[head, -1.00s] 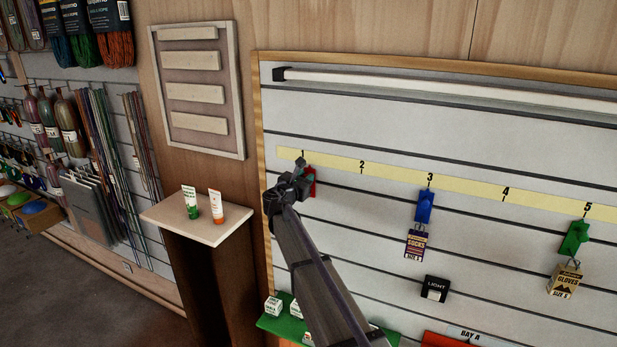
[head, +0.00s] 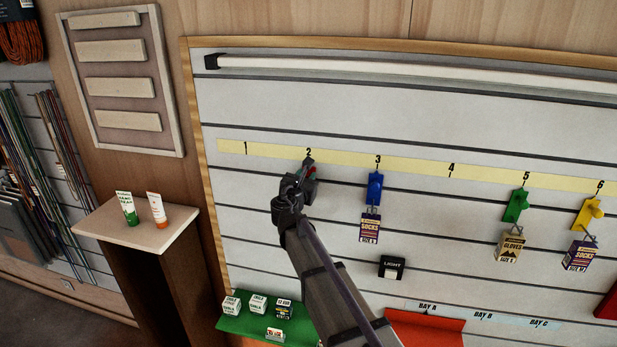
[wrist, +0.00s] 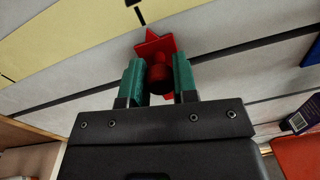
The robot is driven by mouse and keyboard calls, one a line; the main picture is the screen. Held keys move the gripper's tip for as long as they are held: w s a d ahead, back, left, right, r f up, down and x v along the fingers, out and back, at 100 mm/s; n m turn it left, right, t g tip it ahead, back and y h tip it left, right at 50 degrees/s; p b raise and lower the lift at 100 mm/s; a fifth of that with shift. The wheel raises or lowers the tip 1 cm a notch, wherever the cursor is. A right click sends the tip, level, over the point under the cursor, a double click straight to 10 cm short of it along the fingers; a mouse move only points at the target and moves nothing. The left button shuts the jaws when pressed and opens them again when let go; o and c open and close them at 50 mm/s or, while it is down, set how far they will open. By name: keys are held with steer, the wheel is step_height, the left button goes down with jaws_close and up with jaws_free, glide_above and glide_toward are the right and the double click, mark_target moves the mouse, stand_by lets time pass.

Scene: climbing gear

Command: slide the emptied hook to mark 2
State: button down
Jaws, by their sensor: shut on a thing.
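The red hook (wrist: 157,46) has a star-shaped back plate and a round knob, with nothing seen hanging from it in the wrist view. My gripper (wrist: 159,80) is shut on the knob, one green pad on each side. In the head view my gripper (head: 308,174) largely hides the red hook (head: 314,171), which sits on the slatted wall just below mark 2 (head: 309,153) on the yellow strip (head: 412,165). In the wrist view a black tick of the strip stands just above the plate.
The blue hook (head: 375,188) with a socks packet is to the right below mark 3. The green hook (head: 516,205) with gloves and the yellow hook (head: 588,212) with socks are farther right. Below mark 1 (head: 245,148) the wall is clear. A green shelf (head: 235,322) holds small boxes.

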steer(key=c, duration=0.9)
jaws_free()
steer(key=v, duration=1)
steer(key=shift+s+a, duration=0.15)
steer(key=shift+s, duration=0.2)
